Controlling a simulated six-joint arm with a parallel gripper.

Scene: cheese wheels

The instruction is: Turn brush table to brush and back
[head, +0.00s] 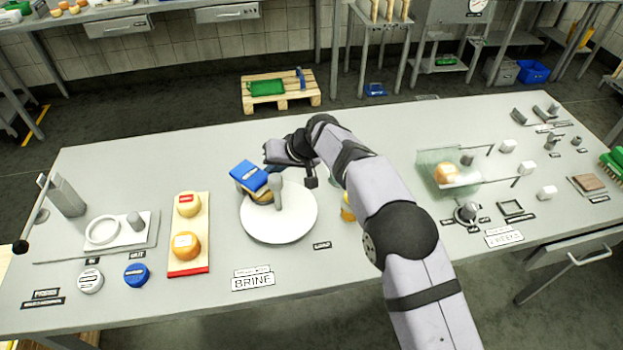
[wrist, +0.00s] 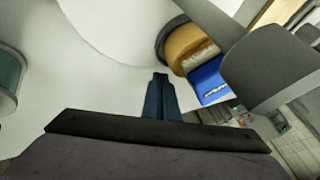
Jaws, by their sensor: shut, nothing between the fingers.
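The brush table, a white round disc (head: 278,226), lies flat on the bench. A grey upright post (head: 277,189) stands near its middle. A tan cheese wheel (head: 262,197) sits at the disc's left edge, beneath a tilted blue labelled block (head: 248,175). I cannot tell whether that block is the brush. In the wrist view the cheese (wrist: 188,46) and blue block (wrist: 209,80) lie to the right of my gripper. My gripper (wrist: 160,76) is shut and empty, its fingertips over a pale surface. In the head view my gripper (head: 272,163) is behind the disc, partly hidden by my wrist.
A board (head: 189,262) with two cheeses stands left of the disc. White (head: 90,280) and blue (head: 137,275) round pieces lie further left. A small yellow item (head: 347,212) is beside my arm. A clear guard (head: 437,160) stands at right.

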